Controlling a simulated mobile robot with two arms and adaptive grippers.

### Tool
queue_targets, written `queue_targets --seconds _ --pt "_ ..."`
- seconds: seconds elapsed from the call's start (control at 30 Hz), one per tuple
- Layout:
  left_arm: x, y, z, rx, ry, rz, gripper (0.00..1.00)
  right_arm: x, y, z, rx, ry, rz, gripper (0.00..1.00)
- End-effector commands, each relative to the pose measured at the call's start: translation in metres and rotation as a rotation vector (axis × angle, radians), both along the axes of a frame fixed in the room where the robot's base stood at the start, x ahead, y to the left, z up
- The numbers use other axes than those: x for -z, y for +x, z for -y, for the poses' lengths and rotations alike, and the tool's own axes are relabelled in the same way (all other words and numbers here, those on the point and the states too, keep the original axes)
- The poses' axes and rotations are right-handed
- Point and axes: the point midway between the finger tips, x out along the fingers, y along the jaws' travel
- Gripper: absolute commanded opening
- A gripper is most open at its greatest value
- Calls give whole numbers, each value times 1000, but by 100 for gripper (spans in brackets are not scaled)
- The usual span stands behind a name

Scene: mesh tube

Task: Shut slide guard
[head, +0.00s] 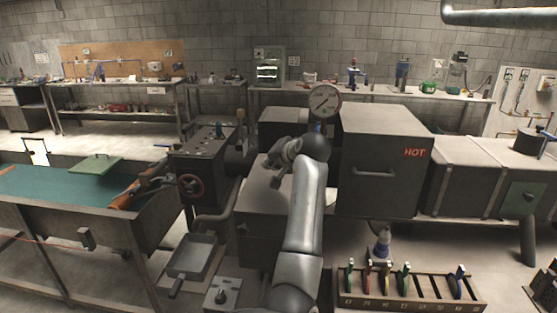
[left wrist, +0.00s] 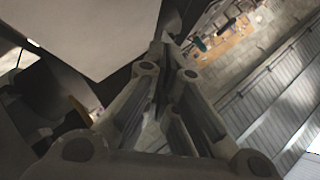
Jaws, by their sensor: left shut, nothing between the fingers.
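A large grey box-shaped cover (head: 385,165) marked HOT, with a bar handle (head: 373,174) on its front, sits on the machine right of centre in the head view. I take it for the slide guard; its exact open or shut position is unclear. My left arm reaches up from the bottom centre, and its gripper (head: 279,168) is over the flat grey housing (head: 258,196) left of the cover, apart from the handle. In the left wrist view the fingers (left wrist: 168,62) are shut and empty, beside a broad pale panel (left wrist: 92,32). My right gripper is out of view.
A control box (head: 203,160) with a red handwheel and a green-topped table (head: 50,187) stand left. A round gauge (head: 325,101) rises behind my wrist. A rack (head: 410,297) of coloured-handled tools stands lower right. A banded grey casing (head: 467,180) continues right of the cover.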

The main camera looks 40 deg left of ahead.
Motion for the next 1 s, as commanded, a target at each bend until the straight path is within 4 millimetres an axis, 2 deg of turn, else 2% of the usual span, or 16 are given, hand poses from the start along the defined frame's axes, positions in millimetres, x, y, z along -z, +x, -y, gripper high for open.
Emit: queue_targets --seconds 0.1,0.4,0.7,1.0 --pt "7 -5 -19 -3 4 0 0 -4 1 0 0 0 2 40" --pt "34 -24 -52 -3 7 -1 0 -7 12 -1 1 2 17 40" --pt "53 -34 -69 -1 6 1 0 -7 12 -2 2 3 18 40" --pt "60 -37 -73 -1 5 1 0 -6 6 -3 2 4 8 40"
